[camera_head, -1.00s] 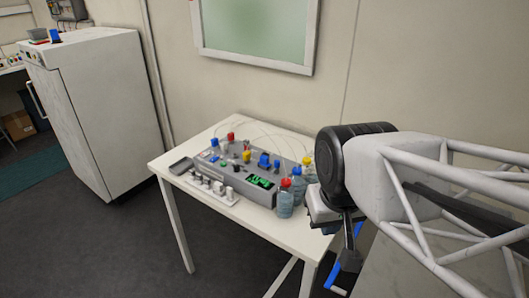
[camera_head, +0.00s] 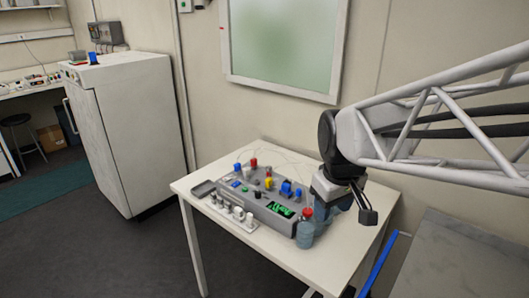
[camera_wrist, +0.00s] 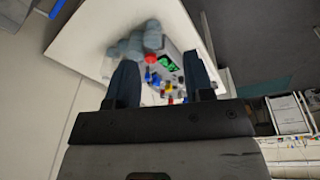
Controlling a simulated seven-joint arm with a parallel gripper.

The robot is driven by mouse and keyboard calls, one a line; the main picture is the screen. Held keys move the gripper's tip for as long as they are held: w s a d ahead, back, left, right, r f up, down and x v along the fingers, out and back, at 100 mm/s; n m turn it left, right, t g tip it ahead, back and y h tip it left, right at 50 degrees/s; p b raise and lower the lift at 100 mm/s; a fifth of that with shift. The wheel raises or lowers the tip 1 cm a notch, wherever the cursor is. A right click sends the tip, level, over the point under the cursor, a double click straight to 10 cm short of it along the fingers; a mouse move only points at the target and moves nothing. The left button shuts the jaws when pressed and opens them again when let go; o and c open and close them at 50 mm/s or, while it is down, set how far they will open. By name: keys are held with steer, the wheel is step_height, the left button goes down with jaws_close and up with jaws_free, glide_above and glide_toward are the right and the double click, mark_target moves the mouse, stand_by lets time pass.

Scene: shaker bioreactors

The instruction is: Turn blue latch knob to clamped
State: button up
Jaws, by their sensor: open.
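A grey bioreactor console (camera_head: 262,205) with a green display stands on the white table (camera_head: 228,246). A blue block-like part (camera_head: 286,188) sits on its top toward the right. Smaller blue pieces are at its back left (camera_head: 238,168) and near its right end (camera_head: 298,193). I cannot tell which one is the latch knob or how it is turned. My gripper (camera_head: 362,205) is at the right end of the table, beside the bottles and apart from the console. In the wrist view, my gripper (camera_wrist: 161,66) has its fingers spread, with the console seen beyond them.
A red-capped bottle (camera_head: 306,232) stands at the console's right end, with other bottles partly hidden by my gripper. A white rack of small vessels (camera_head: 232,211) lies along the front. Thin tubes arch over the back. A tall white cabinet (camera_head: 135,130) stands left.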

steer(key=w+f+n+g, duration=0.1)
steer(key=w+f+n, duration=0.15)
steer(key=w, duration=0.55)
steer(key=w+f+n, duration=0.1)
steer(key=w+n, duration=0.2)
steer(key=w, duration=0.6)
steer(key=n, duration=0.5)
glide_above(299, 189)
steer(key=shift+g, duration=0.4)
step_height(299, 189, down, 6)
steer(key=shift+s+f, duration=0.1)
steer(key=shift+f, duration=3.9)
steer(key=shift+c, duration=0.5)
jaws_close()
